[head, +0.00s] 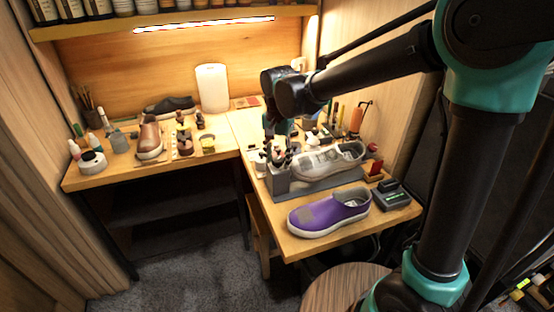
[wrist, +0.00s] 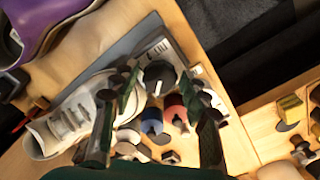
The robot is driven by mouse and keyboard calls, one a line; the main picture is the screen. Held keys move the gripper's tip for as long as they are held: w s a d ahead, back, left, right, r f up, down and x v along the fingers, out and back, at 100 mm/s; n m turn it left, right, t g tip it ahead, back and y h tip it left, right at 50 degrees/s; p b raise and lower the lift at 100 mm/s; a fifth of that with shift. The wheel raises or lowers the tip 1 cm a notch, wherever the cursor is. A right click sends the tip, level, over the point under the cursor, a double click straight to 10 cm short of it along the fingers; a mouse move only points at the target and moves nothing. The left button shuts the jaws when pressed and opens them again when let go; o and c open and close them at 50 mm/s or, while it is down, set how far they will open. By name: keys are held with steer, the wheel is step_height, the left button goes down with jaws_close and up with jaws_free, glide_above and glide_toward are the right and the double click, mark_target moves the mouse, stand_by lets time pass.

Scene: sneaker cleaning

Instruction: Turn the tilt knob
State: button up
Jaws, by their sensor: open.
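The tilt knob (wrist: 158,75) is round and black with a light pointer mark, and shows in the wrist view at the end of the grey shoe stand (wrist: 136,38). My gripper (wrist: 163,84) is open, with one finger on each side of the knob in that view; I cannot tell whether either finger touches it. In the head view my gripper (head: 278,153) hangs over the left end of the stand (head: 322,187), and the knob cannot be made out there. A whitish-grey sneaker (head: 330,160) lies on the stand; it also shows in the wrist view (wrist: 66,118).
A purple shoe (head: 328,212) sits at the table's front edge, with a black device (head: 391,196) to its right. Blue (wrist: 152,121) and red (wrist: 175,107) round items lie close to my fingers. Bottles and brushes crowd the table behind.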

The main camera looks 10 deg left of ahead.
steer(key=shift+c, duration=0.6)
steer(key=c, duration=0.8)
steer(key=n, duration=0.4)
steer(key=n, duration=0.4)
